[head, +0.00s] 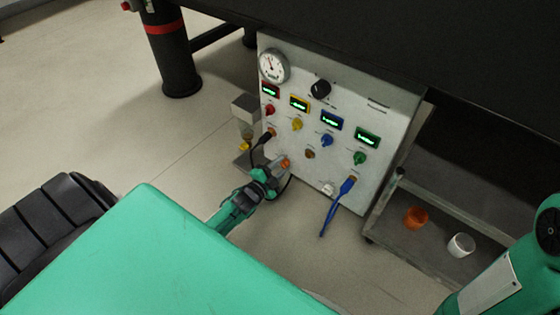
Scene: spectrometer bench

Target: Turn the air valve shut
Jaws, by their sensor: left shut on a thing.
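The light grey instrument panel (335,178) stands upright under the dark bench top. My left gripper (277,169) is at the panel's lower left, shut on a small orange fitting (285,163) on its front. The fitting looks like the valve handle, but it is partly hidden by the fingers and too small to be sure. How far it is turned cannot be told. A round white gauge (273,66) sits at the panel's top left. My right gripper is out of view.
Red, yellow, blue and green knobs (326,140) sit below lit displays (331,121). A black plug (262,142) is close above my left gripper. Orange (416,217) and white (461,245) cups stand on a low shelf.

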